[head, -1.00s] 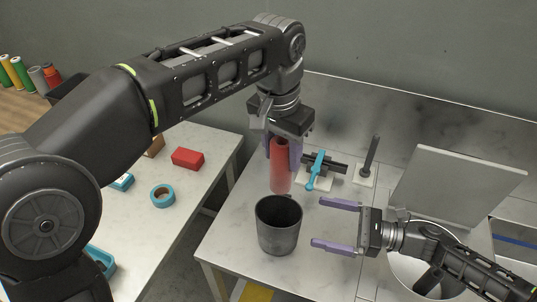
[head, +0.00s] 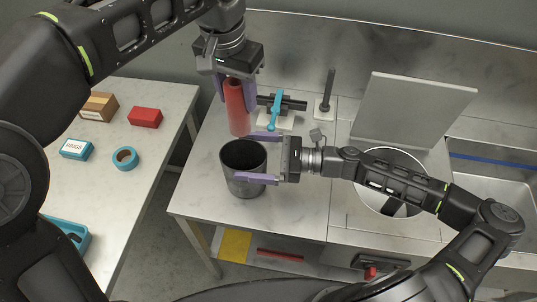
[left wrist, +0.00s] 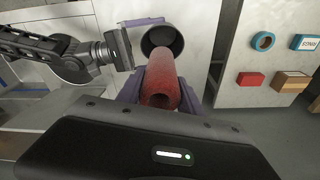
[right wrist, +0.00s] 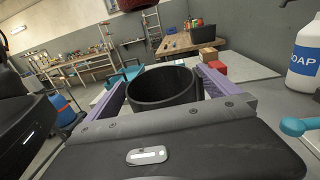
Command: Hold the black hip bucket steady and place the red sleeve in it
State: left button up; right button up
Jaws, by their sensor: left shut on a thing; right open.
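The black hip bucket (head: 243,183) stands upright on the grey worktop near its left front edge. Its open top also shows in the left wrist view (left wrist: 162,36). My left gripper (head: 238,88) is shut on the red sleeve (head: 238,110), which hangs nearly upright above and behind the bucket. The sleeve fills the middle of the left wrist view (left wrist: 161,80). My right gripper (head: 258,158) is open, with its purple fingers on either side of the bucket. In the right wrist view the bucket (right wrist: 163,86) sits between the fingers; I cannot tell whether they touch it.
A blue-handled clamp (head: 273,112) and a black post on a base (head: 325,103) stand behind. A grey panel (head: 412,108) and round basin (head: 372,203) are at right. The left table holds a red box (head: 145,117), a blue tape ring (head: 125,158) and a RINGS box (head: 77,149).

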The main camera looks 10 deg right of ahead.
aim_at(239, 114)
jog(key=shift+x, duration=0.8)
jog(key=shift+c, duration=0.2)
jog(key=c, duration=1.3)
pick_arm(q)
jog(key=shift+f+n, duration=0.65)
jog(key=shift+f, duration=0.7)
jog(key=shift+f+n, duration=0.65)
jog(key=shift+f, duration=0.65)
